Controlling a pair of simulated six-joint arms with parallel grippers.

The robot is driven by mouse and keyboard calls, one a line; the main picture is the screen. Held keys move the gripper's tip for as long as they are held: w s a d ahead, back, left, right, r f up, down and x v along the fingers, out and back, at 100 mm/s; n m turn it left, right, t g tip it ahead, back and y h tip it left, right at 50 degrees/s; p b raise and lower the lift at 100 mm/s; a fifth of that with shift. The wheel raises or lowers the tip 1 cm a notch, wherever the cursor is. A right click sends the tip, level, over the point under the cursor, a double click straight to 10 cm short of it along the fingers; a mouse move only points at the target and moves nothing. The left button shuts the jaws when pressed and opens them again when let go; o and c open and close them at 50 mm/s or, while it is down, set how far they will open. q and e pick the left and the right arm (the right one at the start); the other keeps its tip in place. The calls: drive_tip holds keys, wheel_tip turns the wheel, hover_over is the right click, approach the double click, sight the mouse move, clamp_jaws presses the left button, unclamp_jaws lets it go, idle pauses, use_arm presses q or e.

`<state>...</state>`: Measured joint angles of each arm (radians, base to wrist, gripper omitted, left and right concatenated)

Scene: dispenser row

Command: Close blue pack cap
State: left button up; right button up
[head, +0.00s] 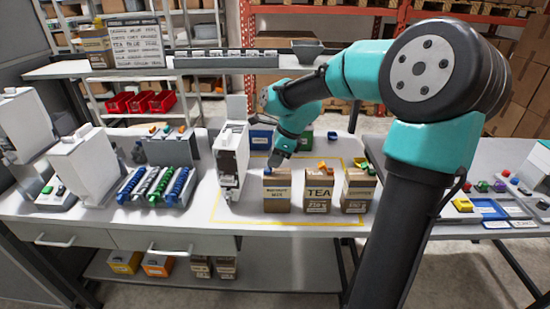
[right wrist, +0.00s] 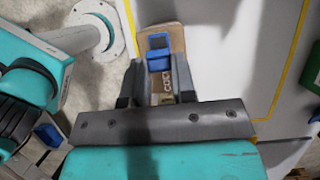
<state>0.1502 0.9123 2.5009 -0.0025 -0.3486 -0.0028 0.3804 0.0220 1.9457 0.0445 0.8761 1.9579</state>
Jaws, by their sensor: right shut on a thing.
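The left brown pack (head: 277,193) stands upright on the table inside the yellow outline, with a printed label on its front. Its blue cap (right wrist: 158,50) shows at the pack's top in the right wrist view, between my finger ends. My right gripper (head: 276,162) points down over this pack from above. In the right wrist view the gripper (right wrist: 160,72) is shut on the blue cap. In the head view the gripper mostly hides the cap, so I cannot tell how it is seated. My left gripper is not in view.
Beside it stand a TEA pack (head: 318,192) and another brown pack (head: 358,192), with coloured pieces on top. A white dispenser (head: 231,155) is close on the left. Several coloured coils (head: 160,185) lie farther left. The front of the yellow-outlined area is clear.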

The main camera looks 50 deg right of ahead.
drive_tip(key=shift+w+a, duration=0.1)
drive_tip(key=shift+c, duration=0.2)
drive_tip(key=shift+w+a+g+h, duration=0.25)
drive_tip(key=shift+g+h, duration=0.4)
drive_tip(key=shift+g, duration=0.1)
drive_tip(key=shift+w+a+g+h, duration=0.2)
drive_tip(key=shift+g+h, duration=0.45)
drive_tip(key=shift+g, duration=0.1)
drive_tip(key=shift+w+a+g+h, duration=0.15)
drive_tip(key=shift+w+g+h, duration=0.05)
drive_tip(key=shift+g+h, duration=0.35)
drive_tip(key=shift+w+a+g+h, duration=0.1)
drive_tip(key=shift+w+g+h, duration=0.05)
drive_tip(key=shift+g+h, duration=0.35)
drive_tip(key=o, duration=0.9)
drive_tip(key=shift+o, duration=0.2)
drive_tip(key=v, duration=1.7)
drive_tip(key=shift+w, duration=0.2)
